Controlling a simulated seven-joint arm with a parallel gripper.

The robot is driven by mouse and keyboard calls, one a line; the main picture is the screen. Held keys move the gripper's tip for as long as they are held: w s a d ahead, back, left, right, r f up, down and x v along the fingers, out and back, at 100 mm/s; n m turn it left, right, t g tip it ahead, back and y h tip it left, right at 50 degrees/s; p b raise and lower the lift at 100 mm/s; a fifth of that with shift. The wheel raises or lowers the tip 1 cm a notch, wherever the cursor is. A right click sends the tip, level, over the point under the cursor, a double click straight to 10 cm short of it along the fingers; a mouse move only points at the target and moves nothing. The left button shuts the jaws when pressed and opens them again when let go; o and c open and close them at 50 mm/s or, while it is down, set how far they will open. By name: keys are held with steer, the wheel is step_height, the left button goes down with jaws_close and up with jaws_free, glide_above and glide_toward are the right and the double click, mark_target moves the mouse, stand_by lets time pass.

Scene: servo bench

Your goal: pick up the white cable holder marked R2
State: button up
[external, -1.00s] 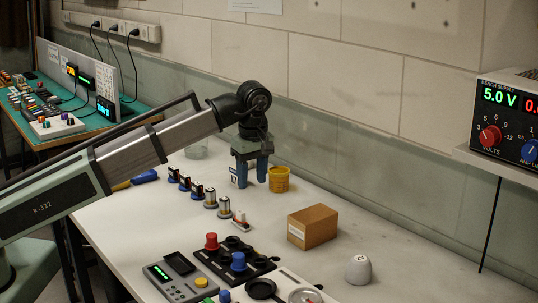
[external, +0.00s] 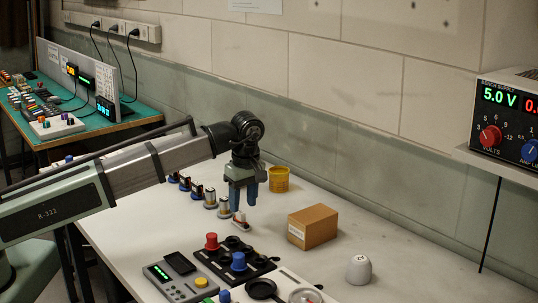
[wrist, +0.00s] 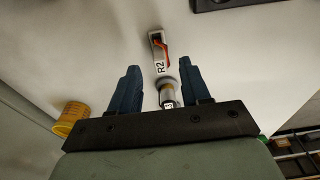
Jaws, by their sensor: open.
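The white cable holder marked R2 (wrist: 159,58) lies on the white bench, with an orange-red strip along it. In the wrist view it is just beyond my fingertips, roughly centred between them. In the external view the holder (external: 241,224) shows at the near end of a row of small parts, beneath my gripper (external: 243,208). My gripper (wrist: 161,70) points down with its two blue fingers apart and nothing held. A grey-topped cylindrical part (wrist: 168,96) from the row shows between the fingers in the wrist view, partly hidden by the gripper body.
A yellow tub (external: 279,180) stands behind my gripper. A cardboard box (external: 313,227) is to the right. A black panel with red and blue knobs (external: 225,265) and a grey keypad device (external: 180,279) lie in front. A white cup-like piece (external: 359,270) stands further right.

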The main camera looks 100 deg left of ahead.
mark_target(241, 211)
steer(key=shift+s+a+f, duration=0.15)
steer(key=shift+f, duration=0.7)
steer(key=shift+s+a+f, duration=0.15)
steer(key=shift+a+f, duration=0.05)
steer(key=shift+f, duration=0.6)
steer(key=shift+s+a+f, duration=0.15)
steer(key=shift+f, duration=0.7)
jaws_close()
